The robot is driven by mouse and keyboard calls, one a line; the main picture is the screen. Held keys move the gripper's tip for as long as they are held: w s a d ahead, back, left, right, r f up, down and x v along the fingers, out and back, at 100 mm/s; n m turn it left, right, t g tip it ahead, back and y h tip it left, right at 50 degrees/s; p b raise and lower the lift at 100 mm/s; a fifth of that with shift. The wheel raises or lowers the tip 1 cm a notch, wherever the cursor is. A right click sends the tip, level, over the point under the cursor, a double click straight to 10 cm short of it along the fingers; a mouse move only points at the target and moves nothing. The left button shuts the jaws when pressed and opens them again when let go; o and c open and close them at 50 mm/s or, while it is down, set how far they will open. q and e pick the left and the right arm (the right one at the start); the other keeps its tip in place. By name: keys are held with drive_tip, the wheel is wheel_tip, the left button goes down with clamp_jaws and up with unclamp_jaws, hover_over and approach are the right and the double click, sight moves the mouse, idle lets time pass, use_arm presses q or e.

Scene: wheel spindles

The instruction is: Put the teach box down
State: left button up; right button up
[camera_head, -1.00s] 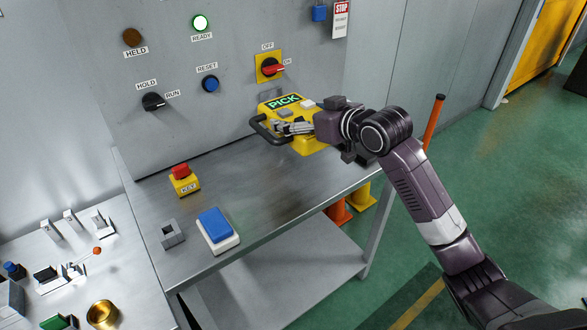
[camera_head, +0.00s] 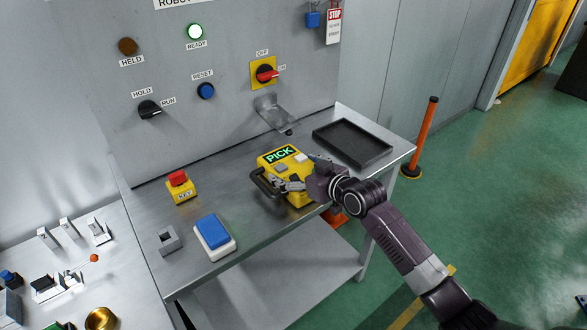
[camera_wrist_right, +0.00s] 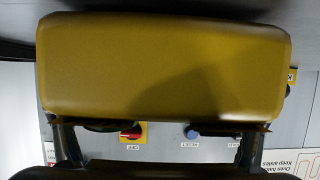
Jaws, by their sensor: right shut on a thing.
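The teach box (camera_head: 296,189) is yellow, with a dark display reading PICK and a black handle loop on its left side. My right gripper (camera_head: 291,184) is shut on it at its near side. The box is over the front middle of the steel bench; I cannot tell whether it touches the top. My left gripper is not in view.
A black tray (camera_head: 376,134) lies on the bench's right end. A metal bracket (camera_head: 275,113) on the panel is empty. Bare bench top (camera_head: 228,183) lies between.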

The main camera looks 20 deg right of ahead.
drive_tip(key=shift+r, duration=0.15)
drive_tip(key=o, duration=1.8)
drive_tip(key=shift+f, duration=0.3)
drive_tip(key=shift+s, duration=0.1)
drive_tip(key=shift+r, duration=0.15)
drive_tip(key=b+v, duration=0.1)
drive_tip(key=v, duration=1.1)
